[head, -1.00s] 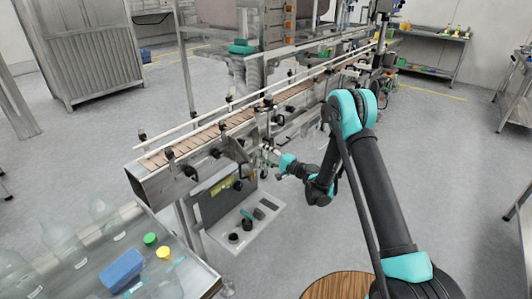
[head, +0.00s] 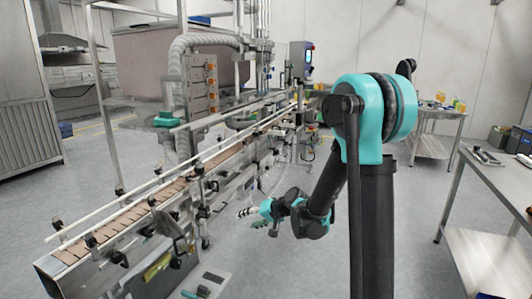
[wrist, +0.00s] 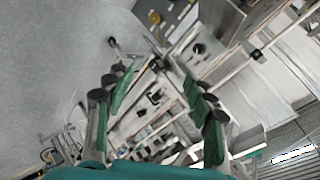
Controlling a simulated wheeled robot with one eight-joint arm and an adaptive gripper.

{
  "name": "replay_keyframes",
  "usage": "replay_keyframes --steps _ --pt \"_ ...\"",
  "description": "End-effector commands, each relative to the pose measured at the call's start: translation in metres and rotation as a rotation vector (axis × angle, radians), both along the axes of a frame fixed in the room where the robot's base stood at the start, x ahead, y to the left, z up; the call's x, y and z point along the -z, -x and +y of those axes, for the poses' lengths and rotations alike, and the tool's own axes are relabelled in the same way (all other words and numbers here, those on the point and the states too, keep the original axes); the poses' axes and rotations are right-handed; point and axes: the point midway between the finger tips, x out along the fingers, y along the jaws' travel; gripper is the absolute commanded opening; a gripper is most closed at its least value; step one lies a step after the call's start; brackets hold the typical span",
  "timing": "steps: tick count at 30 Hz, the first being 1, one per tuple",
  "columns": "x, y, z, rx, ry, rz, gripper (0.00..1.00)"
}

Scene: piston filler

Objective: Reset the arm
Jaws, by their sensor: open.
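My arm rises at the right of the head view and bends down to the left. My gripper (head: 247,213) is beside the near side of the piston filler's conveyor (head: 130,213), apart from it as far as I can tell. In the wrist view my gripper (wrist: 160,105) has its two dark-padded fingers spread wide, with nothing between them. Behind the fingers the wrist view shows the conveyor's rails and brackets, tilted.
A steel table (head: 480,205) with tools stands at the right. Another table (head: 432,145) with small bottles is behind my arm. A grey cabinet (head: 22,110) stands at the left. The floor (head: 260,265) between the conveyor and my arm is clear.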

Motion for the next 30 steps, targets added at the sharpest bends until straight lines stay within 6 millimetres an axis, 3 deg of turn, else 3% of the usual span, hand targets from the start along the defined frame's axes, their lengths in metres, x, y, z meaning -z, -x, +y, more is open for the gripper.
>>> replay_keyframes --steps 8,18,24,30 --pt "0.001 0.079 -0.092 0.029 0.27 0.017 0.54" --pt "0.023 0.186 -0.199 0.079 0.595 0.08 0.54" --pt "0.037 0.232 -0.24 0.105 0.729 0.116 0.54" --pt "0.041 0.248 -0.254 0.114 0.776 0.132 0.54"
